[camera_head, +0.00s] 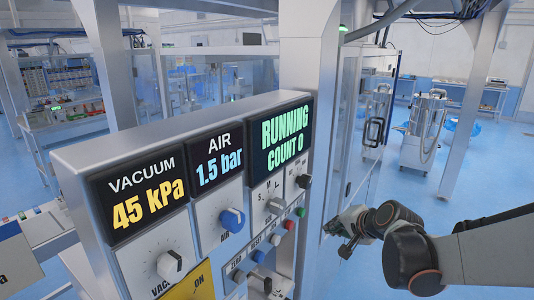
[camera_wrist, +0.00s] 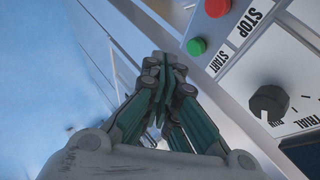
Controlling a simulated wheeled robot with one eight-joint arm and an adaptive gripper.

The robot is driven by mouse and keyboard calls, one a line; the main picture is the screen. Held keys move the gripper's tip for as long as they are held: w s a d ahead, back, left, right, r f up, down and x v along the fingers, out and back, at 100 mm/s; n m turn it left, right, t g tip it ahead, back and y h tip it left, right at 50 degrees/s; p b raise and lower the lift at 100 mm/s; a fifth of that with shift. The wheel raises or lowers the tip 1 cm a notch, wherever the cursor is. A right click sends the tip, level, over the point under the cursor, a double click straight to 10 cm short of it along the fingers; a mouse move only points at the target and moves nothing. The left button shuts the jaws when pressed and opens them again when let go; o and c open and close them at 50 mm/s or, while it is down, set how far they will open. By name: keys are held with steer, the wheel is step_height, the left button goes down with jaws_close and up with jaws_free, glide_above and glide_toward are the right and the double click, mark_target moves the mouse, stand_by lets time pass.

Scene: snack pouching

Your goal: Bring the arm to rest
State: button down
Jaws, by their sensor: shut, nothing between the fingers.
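My gripper (camera_head: 337,238) is at the lower right in the head view, at the end of my arm, just right of the control panel (camera_head: 82,164). In the wrist view my gripper (camera_wrist: 165,65) is shut and empty, its fingers together. The green START button (camera_wrist: 196,46) and red STOP button (camera_wrist: 217,7) lie to the right of the fingertips, apart from them as far as I can tell. The panel screens read vacuum 45 kPa, air 1.5 bar and RUNNING COUNT 0.
A black knob (camera_wrist: 269,103) sticks out at the right in the wrist view. A blue knob (camera_head: 232,219) is on the panel. A glass door with a dark handle (camera_head: 374,132) stands behind my gripper. A metal cart (camera_head: 424,130) stands farther back on open blue floor.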

steer(key=s+f+n+g+h+b, duration=0.1)
steer(key=s+n, duration=0.9)
steer(key=s, duration=1.7)
steer(key=g+h+b, duration=0.1)
steer(key=h+b, duration=0.1)
steer(key=b, duration=0.1)
steer(key=shift+a+g, duration=0.4)
